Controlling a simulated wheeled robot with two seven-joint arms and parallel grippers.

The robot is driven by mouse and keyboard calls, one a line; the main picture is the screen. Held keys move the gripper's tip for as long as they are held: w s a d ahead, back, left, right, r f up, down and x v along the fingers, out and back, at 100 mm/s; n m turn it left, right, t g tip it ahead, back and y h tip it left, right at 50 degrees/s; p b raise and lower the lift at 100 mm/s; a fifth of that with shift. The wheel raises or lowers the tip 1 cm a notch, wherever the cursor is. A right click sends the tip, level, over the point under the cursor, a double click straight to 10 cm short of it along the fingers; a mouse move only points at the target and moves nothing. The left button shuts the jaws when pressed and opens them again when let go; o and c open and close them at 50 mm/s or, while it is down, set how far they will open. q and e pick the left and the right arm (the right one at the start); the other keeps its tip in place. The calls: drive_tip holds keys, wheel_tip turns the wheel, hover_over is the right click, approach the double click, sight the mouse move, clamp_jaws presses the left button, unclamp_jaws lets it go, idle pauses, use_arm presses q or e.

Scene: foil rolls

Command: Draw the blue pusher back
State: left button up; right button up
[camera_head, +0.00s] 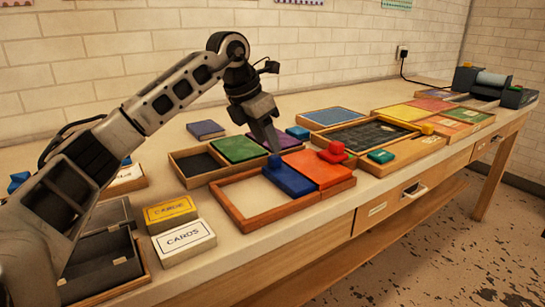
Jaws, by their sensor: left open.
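The blue pusher (291,182) is a flat blue block with a small blue knob (275,161) on top. It lies in a wooden frame (252,222), between an orange-red panel (319,170) on its right and a bare, light section on its left. My left gripper (270,146) comes in from the left, pointing down. It is open, with its fingertips just above and behind the blue knob in the picture. Whether they touch the knob I cannot tell. My right gripper is not in view.
A red knob (334,152) stands at the panel's right. A green panel (238,149) in a tray lies behind. Yellow (170,212) and white (184,241) card boxes stand at front left. A dark tray (362,135) and a roller device (490,84) are farther right.

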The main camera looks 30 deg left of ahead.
sight(274, 157)
use_arm(q)
drive_tip(key=x, duration=0.5)
clamp_jaws()
